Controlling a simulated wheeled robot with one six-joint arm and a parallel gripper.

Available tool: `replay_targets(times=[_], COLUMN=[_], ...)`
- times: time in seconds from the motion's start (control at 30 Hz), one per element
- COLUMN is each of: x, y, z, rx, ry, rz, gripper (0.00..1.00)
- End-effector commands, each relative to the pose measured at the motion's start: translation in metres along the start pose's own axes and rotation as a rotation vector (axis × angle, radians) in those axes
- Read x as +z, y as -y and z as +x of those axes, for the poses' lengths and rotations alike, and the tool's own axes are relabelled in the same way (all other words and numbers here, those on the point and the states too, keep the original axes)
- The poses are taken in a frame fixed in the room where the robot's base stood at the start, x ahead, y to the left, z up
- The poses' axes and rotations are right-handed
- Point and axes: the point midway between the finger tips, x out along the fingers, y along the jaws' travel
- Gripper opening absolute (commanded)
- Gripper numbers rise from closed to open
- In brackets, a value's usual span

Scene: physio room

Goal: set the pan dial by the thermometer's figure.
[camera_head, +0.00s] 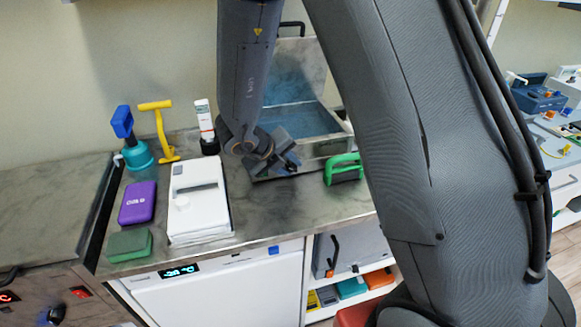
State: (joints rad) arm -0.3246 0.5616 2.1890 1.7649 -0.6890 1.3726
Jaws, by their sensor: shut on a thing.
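The pan (322,121) is a metal bath of blue liquid with its lid raised at the back of the counter. My gripper (291,166) is at the pan's front left side, pointing down and right. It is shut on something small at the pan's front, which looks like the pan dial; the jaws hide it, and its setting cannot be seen. A white upright device with a red band, possibly the thermometer (204,117), stands in a dark base left of my gripper. No figure is readable on it.
A white box-like device (197,203), purple box (137,203), green block (129,245), teal-and-blue tool (138,154) and yellow tool (164,131) stand left. A green-handled brush (343,169) lies right of my gripper. A black knob (56,314) is at lower left. The front counter strip is clear.

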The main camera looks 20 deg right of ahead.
Motion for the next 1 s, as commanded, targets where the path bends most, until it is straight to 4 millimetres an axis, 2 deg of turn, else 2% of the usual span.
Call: replay_targets(times=[0.4, 0.97, 1.0], x=[-0.0012, -0.0010, -0.0011], y=[-0.0059, -0.0058, -0.0057], z=[0.0018, 0.0008, 0.0008], rx=[-0.182, -0.210, -0.210], ry=[-0.016, -0.017, -0.017], rz=[-0.076, -0.086, -0.086], gripper=[0.03, 0.03, 0.29])
